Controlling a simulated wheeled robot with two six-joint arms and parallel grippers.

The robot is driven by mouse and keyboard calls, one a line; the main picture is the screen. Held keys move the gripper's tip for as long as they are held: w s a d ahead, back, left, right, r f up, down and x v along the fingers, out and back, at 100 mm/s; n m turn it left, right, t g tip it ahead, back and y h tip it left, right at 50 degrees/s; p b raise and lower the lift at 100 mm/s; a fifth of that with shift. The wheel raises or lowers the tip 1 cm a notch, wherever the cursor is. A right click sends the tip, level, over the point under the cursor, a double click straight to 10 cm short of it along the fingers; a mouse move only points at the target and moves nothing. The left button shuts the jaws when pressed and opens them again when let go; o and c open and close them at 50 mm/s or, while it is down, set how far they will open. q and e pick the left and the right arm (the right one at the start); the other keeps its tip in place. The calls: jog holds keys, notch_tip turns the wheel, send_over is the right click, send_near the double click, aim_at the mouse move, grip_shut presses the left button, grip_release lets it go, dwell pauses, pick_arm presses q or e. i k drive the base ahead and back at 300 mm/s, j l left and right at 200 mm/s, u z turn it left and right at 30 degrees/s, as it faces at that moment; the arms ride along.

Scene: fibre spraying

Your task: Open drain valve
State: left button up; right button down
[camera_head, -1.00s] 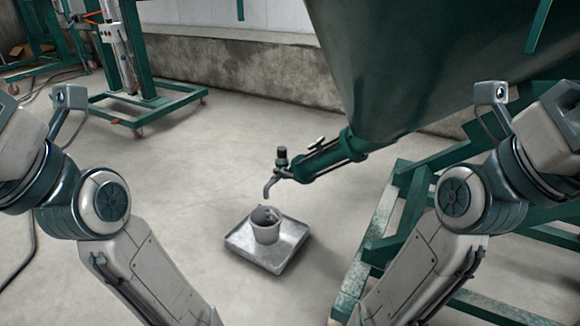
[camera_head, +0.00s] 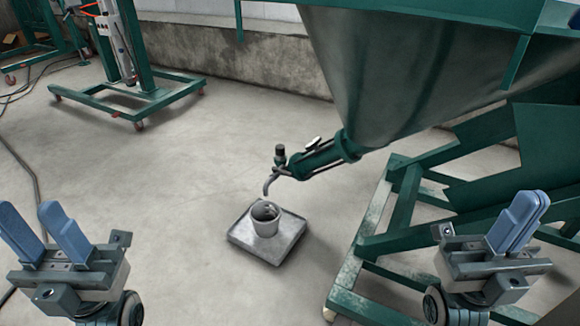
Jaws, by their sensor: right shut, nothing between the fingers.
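The drain valve (camera_head: 297,165) sits at the low end of the green hopper's outlet pipe, with a black knob (camera_head: 280,154) on top and a curved spout (camera_head: 267,185) pointing down. A small lever (camera_head: 313,143) shows on the pipe. A grey bucket (camera_head: 265,222) stands on a square metal tray (camera_head: 240,236) under the spout. My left gripper (camera_head: 42,226) is open and empty at the lower left, well apart from the valve. My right gripper (camera_head: 520,218) is shut and empty at the lower right, also apart from the valve.
The large green hopper (camera_head: 380,80) fills the upper right. Its green support frame (camera_head: 400,215) stands between the valve and my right gripper. A wheeled green stand (camera_head: 140,95) and a cable on the floor are at the left. The floor left of the tray is clear.

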aim_at(274, 169)
jog(key=i+j, duration=0.2)
jog(key=j, duration=0.15)
jog(key=i+j+z, duration=0.15)
jog(key=j, duration=0.25)
jog(key=i+j, duration=0.2)
jog(key=j, duration=0.15)
jog(key=i+j+z, duration=0.1)
jog(key=j, duration=0.3)
jog(key=i+j+z, duration=0.1)
jog(key=j, duration=0.3)
jog(key=i+j, duration=0.25)
jog(key=j, duration=0.2)
jog(key=i+j+z, duration=0.15)
jog(key=j, duration=0.25)
jog(key=i+j, duration=0.1)
jog(key=j, duration=0.3)
